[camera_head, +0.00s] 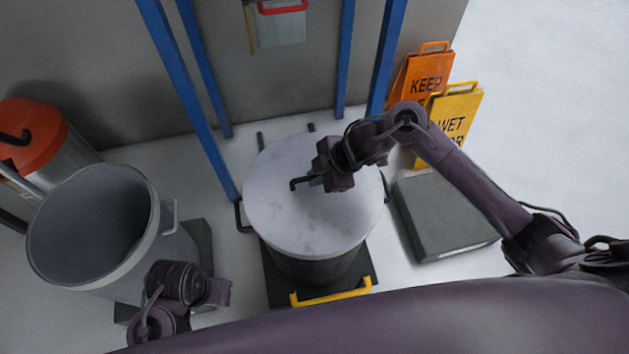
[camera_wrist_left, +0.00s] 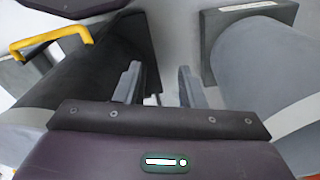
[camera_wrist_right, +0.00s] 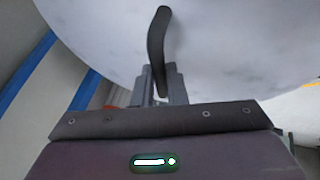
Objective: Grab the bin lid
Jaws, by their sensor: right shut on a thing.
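The bin lid is a round, pale grey disc (camera_head: 290,225) on top of a dark bin (camera_head: 315,268) in the middle of the head view. Its dark bar handle (camera_head: 300,182) stands near its centre. My right gripper (camera_head: 318,176) is over the lid and shut on this handle. In the right wrist view, the curved handle (camera_wrist_right: 157,45) runs down between the fingers, with the lid's pale face (camera_wrist_right: 230,45) behind. Whether the lid touches the rim is hard to tell. My left gripper (camera_wrist_left: 160,88) is open and empty, low between two bins.
An open grey bin (camera_head: 95,225) stands at the left, beside an orange-topped container (camera_head: 30,135). Blue posts (camera_head: 190,90) rise behind. Orange (camera_head: 420,75) and yellow (camera_head: 460,105) signs and a dark grey block (camera_head: 440,215) are at the right. A yellow handle (camera_head: 330,293) is in front.

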